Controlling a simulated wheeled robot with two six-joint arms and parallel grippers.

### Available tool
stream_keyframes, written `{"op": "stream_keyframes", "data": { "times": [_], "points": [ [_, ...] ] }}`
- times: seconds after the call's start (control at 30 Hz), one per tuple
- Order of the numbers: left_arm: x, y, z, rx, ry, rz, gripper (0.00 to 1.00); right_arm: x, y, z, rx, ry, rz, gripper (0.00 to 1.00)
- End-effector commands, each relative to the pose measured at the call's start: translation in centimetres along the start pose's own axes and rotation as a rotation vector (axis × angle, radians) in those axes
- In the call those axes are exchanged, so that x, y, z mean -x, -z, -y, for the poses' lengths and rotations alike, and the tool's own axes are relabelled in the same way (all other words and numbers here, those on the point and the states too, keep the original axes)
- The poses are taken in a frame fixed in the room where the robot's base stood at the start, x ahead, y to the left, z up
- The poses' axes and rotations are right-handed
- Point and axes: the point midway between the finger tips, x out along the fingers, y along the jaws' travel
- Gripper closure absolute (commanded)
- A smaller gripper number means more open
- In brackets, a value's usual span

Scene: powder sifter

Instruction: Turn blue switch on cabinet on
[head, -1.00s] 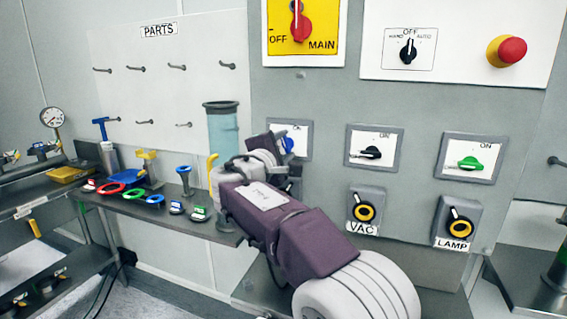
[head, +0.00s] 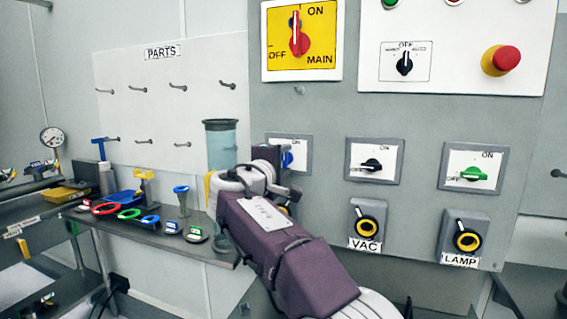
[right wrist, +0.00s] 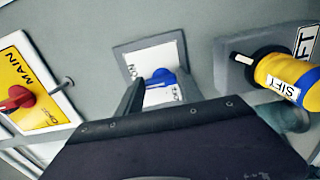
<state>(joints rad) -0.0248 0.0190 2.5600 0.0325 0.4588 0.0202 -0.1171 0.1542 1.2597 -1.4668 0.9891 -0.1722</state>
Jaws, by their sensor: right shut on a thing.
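The blue switch (head: 287,160) is a knob on a white, grey-framed plate (head: 302,148) at the left of the cabinet's row of switches. My right gripper (head: 288,176) reaches up to it from below and covers part of the plate. In the right wrist view, the blue knob (right wrist: 160,76) sits between the two dark fingers, and the right gripper (right wrist: 158,92) is shut on it. The fingers hide much of the plate, and I cannot read the knob's exact setting. My left gripper is not in view.
To the right are a black switch (head: 372,165) and a green switch (head: 472,174), with VAC (head: 368,228) and LAMP (head: 466,241) knobs below. The yellow MAIN switch plate (head: 318,40) is above. A yellow-and-blue SIFT knob (right wrist: 285,78) stands out close to my gripper's right in the wrist view.

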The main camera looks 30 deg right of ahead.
Motion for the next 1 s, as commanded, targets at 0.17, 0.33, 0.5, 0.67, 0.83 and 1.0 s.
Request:
{"op": "stream_keyframes", "data": {
  "times": [0.17,0.33,0.5,0.67,0.83,1.0],
  "points": [
    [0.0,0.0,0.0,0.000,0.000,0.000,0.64,0.0,0.0,0.1,0.000,0.003,0.001,0.96],
    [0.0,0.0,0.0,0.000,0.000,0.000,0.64,0.0,0.0,0.1,0.000,0.002,0.001,0.34],
    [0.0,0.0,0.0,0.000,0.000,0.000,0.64,0.0,0.0,0.1,0.001,0.001,0.001,0.34],
    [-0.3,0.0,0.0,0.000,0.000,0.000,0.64,1.0,0.1,0.1,0.000,0.000,-0.003,0.34],
    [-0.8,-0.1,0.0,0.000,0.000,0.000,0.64,4.8,0.1,0.2,-0.001,0.001,-0.006,0.34],
    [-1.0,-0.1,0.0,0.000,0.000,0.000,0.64,7.9,0.1,0.1,0.001,0.001,-0.003,0.34]
  ]
}}
